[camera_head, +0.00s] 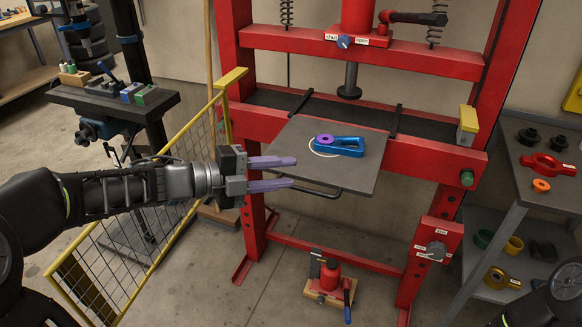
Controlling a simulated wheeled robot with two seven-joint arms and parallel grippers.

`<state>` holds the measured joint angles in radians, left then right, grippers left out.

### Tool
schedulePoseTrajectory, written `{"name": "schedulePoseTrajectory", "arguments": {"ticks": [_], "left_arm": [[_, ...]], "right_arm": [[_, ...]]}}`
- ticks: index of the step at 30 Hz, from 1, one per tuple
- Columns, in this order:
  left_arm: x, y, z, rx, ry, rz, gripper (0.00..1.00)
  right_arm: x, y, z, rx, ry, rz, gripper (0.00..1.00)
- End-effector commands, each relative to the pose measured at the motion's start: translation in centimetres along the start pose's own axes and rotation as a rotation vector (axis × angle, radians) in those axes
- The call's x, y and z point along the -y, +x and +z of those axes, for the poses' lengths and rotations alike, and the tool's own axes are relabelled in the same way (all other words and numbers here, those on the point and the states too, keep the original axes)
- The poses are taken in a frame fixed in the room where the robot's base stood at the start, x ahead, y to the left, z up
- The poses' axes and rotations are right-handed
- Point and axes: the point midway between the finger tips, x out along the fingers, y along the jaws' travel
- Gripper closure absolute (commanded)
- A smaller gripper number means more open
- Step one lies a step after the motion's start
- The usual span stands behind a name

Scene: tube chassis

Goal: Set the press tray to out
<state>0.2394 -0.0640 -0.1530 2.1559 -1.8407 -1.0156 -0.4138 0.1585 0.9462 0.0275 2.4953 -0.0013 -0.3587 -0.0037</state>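The press tray (357,172) is a flat grey plate that juts toward me, past the front red beam of the press. A dark bar handle (325,192) runs along its near edge. A blue link arm (347,147) with a purple bushing (325,139) lies on the tray, over a white ring mark. My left gripper (295,171) is at the tray's near left corner, its two purple fingers apart and nothing seen between them. The lower fingertip is close to the handle's left end; I cannot tell if they touch. My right gripper is out of view.
The red press frame (240,150) stands around the tray, with a ram (350,80) above. A yellow mesh guard (130,240) is at the left, a grey side cart (545,190) with parts at the right. A red bottle jack (329,275) sits on the floor below.

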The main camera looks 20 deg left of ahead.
Motion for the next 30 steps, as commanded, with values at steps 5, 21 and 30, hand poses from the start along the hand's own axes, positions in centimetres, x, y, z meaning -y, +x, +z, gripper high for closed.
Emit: {"name": "schedulePoseTrajectory", "arguments": {"ticks": [5,21,30], "left_arm": [[-0.1,-1.5,0.0,0.003,-0.002,0.001,0.68],[-0.5,-4.5,0.0,0.001,-0.002,0.003,0.68],[-0.5,-4.5,0.0,0.001,-0.003,0.003,0.68]], "right_arm": [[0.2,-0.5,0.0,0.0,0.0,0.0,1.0],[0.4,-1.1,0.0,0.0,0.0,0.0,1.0],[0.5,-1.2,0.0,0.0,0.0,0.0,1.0]]}}
